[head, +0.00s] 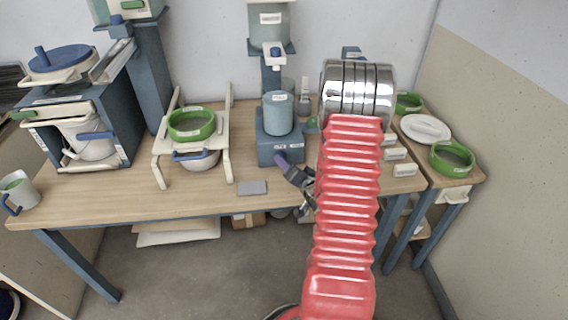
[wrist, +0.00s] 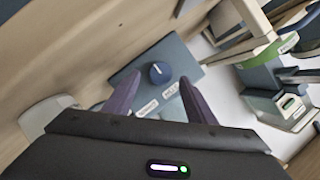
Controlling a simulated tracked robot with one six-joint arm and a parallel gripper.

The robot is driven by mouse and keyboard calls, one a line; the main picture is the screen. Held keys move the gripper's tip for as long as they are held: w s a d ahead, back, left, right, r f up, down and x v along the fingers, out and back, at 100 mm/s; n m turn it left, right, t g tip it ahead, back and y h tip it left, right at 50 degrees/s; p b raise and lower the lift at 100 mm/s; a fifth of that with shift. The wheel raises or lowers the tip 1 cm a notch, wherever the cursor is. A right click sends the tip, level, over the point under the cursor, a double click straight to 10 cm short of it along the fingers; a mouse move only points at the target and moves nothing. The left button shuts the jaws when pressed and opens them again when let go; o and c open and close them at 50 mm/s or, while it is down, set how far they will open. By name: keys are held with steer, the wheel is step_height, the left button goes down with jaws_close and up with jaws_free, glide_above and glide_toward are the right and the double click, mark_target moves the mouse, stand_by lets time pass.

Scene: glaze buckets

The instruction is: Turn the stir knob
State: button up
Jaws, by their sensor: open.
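The stir knob (wrist: 160,72) is round and dark blue with a white pointer line. It sits on a blue-grey panel (wrist: 150,58) with small white labels below and beside it. In the head view the blue stirrer base (head: 268,125) stands on the table and carries a light blue cup (head: 278,112). My gripper (head: 284,162) is in front of the base; the knob cannot be made out there. In the wrist view my gripper (wrist: 160,80) is open, its two purple fingers apart, with the knob appearing between their tips. I see no contact with the knob.
A cream stand with a green-rimmed sieve (head: 191,125) is left of the base. A grey pad (head: 252,187) lies near the table's front edge. White label blocks (head: 396,154) stand to the right. The left front of the table (head: 110,200) is clear.

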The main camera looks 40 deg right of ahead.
steer(key=shift+x, duration=1.2)
steer(key=shift+c, duration=0.3)
steer(key=c, duration=1)
steer(key=n, duration=0.1)
steer(key=n+g+h, duration=0.2)
steer(key=n, duration=0.1)
steer(key=shift+w+a+r, duration=0.2)
steer(key=shift+w+a, duration=0.05)
steer(key=shift+a, duration=0.05)
steer(key=n+g+h, duration=0.1)
steer(key=n, duration=0.1)
steer(key=n+h, duration=0.1)
steer(key=shift+w+a+n+g, duration=0.15)
steer(key=shift+a+n+g, duration=0.15)
steer(key=shift+n+g, duration=0.1)
steer(key=n+h, duration=0.2)
steer(key=n+g, duration=0.1)
steer(key=shift+w+a+f+n+h, duration=0.2)
steer(key=shift+a+n+h, duration=0.1)
steer(key=shift+h, duration=0.1)
steer(key=n, duration=0.1)
steer(key=n+h, duration=0.2)
steer(key=n, duration=0.1)
steer(key=shift+w+a+f, duration=0.15)
steer(key=shift+f, duration=0.1)
